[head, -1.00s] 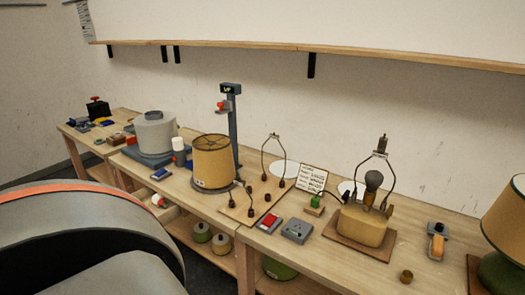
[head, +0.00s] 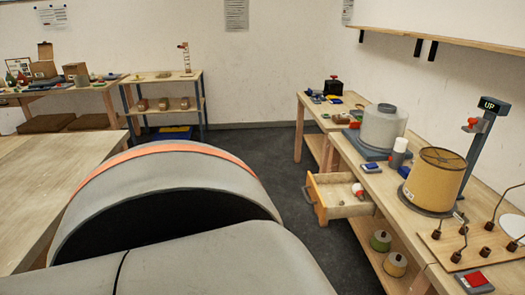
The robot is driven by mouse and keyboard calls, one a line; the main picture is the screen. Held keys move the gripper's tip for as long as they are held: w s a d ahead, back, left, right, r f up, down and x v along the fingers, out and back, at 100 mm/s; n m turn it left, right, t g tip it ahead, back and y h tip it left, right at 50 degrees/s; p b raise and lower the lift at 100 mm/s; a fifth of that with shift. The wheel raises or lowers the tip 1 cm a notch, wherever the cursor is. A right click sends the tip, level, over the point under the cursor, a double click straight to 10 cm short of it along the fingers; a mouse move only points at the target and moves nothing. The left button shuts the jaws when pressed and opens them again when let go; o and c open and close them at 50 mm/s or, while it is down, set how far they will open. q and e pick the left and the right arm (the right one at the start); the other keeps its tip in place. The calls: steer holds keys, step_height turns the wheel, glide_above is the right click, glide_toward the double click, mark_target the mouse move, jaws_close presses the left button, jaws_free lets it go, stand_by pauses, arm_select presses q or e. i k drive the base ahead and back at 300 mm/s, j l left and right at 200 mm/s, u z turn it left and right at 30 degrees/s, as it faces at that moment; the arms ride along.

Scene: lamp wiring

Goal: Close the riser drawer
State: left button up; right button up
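The riser drawer (head: 340,203) is a light wooden drawer under the right-hand workbench in the head view. It is pulled out into the aisle, with a small grey handle on its front (head: 316,201). A white and red item (head: 358,189) lies inside it; the back of the drawer is hidden under the bench top. Neither gripper is in view. Large grey rounded parts of my own body fill the lower left and stand apart from the drawer.
The right workbench (head: 415,215) carries a grey canister (head: 383,127), a tan lampshade (head: 435,180) and an UP post (head: 478,150). Spools (head: 381,240) sit on its lower shelf. A bare wooden table (head: 60,180) stands left. Dark floor (head: 265,160) is clear between.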

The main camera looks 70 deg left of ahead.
mark_target(326, 191)
steer(key=u, duration=1.6)
steer(key=i+u, duration=0.1)
steer(key=i, duration=0.15)
steer(key=i+z, duration=0.3)
steer(key=i, duration=0.25)
